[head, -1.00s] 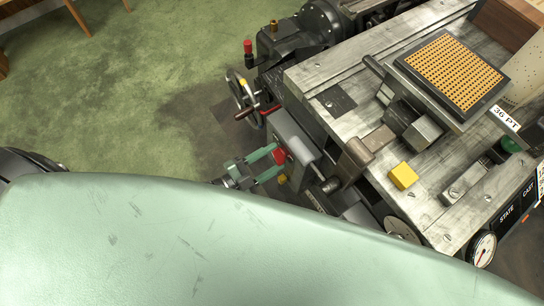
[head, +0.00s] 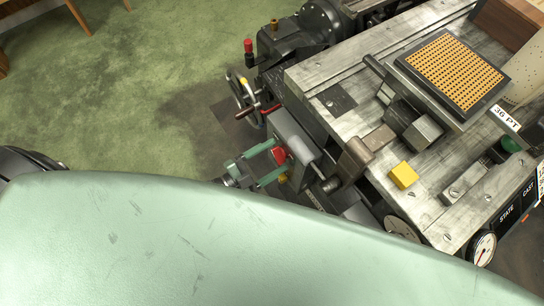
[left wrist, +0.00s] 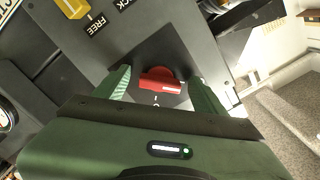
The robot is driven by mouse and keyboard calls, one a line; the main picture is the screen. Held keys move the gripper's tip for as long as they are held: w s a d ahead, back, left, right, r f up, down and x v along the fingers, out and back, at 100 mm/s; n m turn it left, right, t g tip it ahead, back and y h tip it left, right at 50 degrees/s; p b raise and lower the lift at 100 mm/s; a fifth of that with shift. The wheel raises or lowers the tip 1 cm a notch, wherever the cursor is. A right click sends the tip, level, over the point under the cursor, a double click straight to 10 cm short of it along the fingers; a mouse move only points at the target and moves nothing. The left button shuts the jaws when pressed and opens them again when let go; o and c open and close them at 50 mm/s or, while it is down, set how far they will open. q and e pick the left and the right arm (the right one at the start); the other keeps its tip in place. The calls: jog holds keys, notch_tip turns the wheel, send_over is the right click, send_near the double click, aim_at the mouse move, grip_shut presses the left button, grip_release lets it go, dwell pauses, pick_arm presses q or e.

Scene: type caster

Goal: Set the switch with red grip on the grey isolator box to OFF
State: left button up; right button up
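The grey isolator box (head: 293,136) is on the near left side of the machine. Its switch has a red grip (head: 279,155), which faces my left gripper (head: 277,159). In the left wrist view the red grip (left wrist: 160,82) lies nearly across the picture, on a dark plate. My left gripper's (left wrist: 163,82) green fingers are apart, one on each side of the grip, with a visible gap on both sides. A small white mark shows below the grip; other position marks are hidden or too small to read. My right gripper is in neither view.
A yellow knob (left wrist: 72,8) with FREE and LOCK labels is close by on the panel. A handwheel (head: 240,90) stands left of the box. A yellow block (head: 403,175) is on the machine top (head: 340,75). Green floor (head: 140,90) is open at left.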

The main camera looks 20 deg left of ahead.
pick_arm(q)
jog(key=v, duration=0.7)
jog(key=shift+s+a+b, duration=0.25)
jog(key=shift+s+b, duration=0.1)
jog(key=shift+b, duration=0.1)
jog(key=s+a+f+n+g+y, duration=0.2)
jog(key=a+f+n+y, duration=0.1)
jog(key=f, duration=0.5)
jog(key=s+a+f+n+g+y, duration=0.2)
jog(key=s+a+f+n+y, duration=0.1)
jog(key=f, duration=0.6)
jog(key=s+a+f+n+g+y, duration=0.2)
jog(key=f+n+y, duration=0.1)
jog(key=f, duration=0.5)
jog(key=s+f+n+g+y, duration=0.1)
jog(key=s+f+n+g, duration=0.1)
jog(key=s+f, duration=0.3)
jog(key=s+d+f+n+g+y, duration=0.1)
jog(key=s+f+n+g, duration=0.2)
jog(key=s, duration=1)
notch_tip(320, 180, down, 2)
jog(key=shift+s+g, duration=0.35)
jog(key=shift+g, duration=0.75)
